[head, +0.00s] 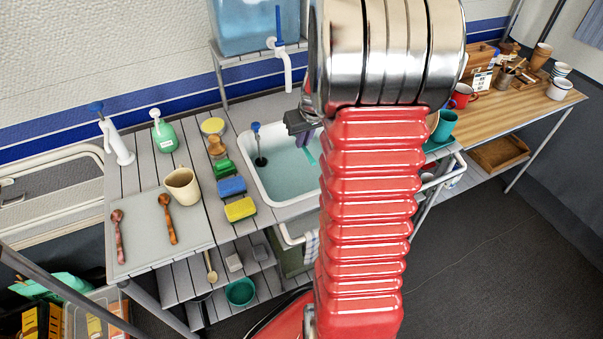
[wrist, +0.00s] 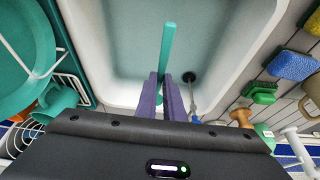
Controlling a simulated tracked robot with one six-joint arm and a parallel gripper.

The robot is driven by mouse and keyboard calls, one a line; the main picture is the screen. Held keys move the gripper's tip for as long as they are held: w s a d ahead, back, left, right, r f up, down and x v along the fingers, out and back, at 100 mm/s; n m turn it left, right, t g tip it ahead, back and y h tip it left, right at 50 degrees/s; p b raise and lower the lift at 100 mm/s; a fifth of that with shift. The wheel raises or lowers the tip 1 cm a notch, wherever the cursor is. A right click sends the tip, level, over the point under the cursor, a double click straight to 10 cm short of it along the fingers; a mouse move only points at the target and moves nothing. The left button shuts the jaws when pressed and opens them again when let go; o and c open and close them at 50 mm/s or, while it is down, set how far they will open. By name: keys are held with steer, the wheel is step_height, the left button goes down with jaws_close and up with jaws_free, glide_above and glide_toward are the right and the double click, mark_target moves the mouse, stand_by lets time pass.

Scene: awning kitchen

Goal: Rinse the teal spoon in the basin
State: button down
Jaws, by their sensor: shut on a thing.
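The white basin (head: 252,172) is set into the slatted counter and looks to hold pale teal water; my arm hides its right part. My gripper (head: 306,140) is over the basin, with its purple fingers pointing down into it. In the wrist view my gripper (wrist: 167,90) is shut on the teal spoon (wrist: 168,45), a straight teal strip between the fingers, inside the basin's outline (wrist: 262,40). A bit of the spoon (head: 310,156) also shows in the head view. Its bowl cannot be made out, nor whether it touches the water.
A blue-handled stick (head: 257,139) stands by the dark drain. A white spout (head: 288,75) hangs from the blue tank (head: 245,22) behind the basin. A yellow sponge (head: 240,209), blue sponge (head: 231,187) and green brush (head: 224,168) line the left side. A dish rack (wrist: 75,85) adjoins the basin.

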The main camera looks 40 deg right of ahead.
steer(key=shift+r, duration=2)
